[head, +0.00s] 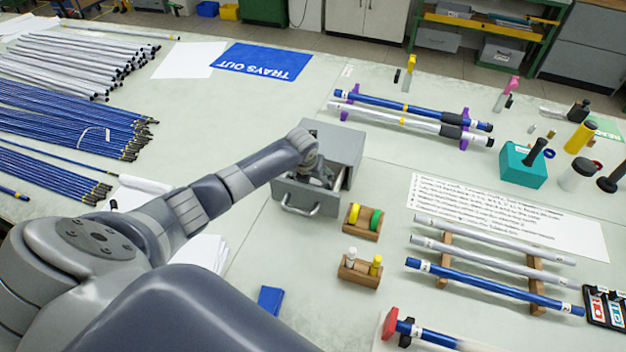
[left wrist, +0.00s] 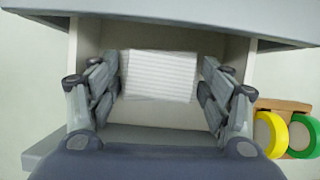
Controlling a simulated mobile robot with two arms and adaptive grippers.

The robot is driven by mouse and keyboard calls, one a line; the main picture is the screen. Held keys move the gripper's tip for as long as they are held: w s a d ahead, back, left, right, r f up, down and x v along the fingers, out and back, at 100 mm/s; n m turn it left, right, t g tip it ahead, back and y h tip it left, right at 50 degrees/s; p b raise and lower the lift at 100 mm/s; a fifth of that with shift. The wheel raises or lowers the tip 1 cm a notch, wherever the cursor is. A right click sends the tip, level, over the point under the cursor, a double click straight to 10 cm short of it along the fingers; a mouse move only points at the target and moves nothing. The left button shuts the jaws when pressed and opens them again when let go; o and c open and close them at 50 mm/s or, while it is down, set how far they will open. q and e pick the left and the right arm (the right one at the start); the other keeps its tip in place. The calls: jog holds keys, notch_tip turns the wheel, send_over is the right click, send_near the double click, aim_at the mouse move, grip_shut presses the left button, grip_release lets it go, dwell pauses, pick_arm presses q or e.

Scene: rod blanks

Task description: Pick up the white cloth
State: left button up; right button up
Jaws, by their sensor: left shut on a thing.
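The white cloth (left wrist: 160,76), a folded block with fine ribbed lines, lies between the fingers of my left gripper (left wrist: 160,88) in the left wrist view. In the head view my left gripper (head: 319,178) reaches down into the open drawer of a grey cabinet (head: 340,142); the cloth is hidden there by the gripper and wrist. The drawer (left wrist: 234,58) has pale side walls around the gripper. My right gripper is not in view.
A wooden holder (head: 361,233) with yellow and green rolls stands close to the drawer's front right. A second small holder (head: 346,274) stands nearer. Rods on a rack (head: 445,273) lie to the right. Bundles of rods (head: 70,120) cover the left table.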

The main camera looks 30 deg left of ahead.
pick_arm(q)
jog(key=shift+r, duration=0.15)
notch_tip(320, 180, up, 18)
jog(key=b, duration=0.3)
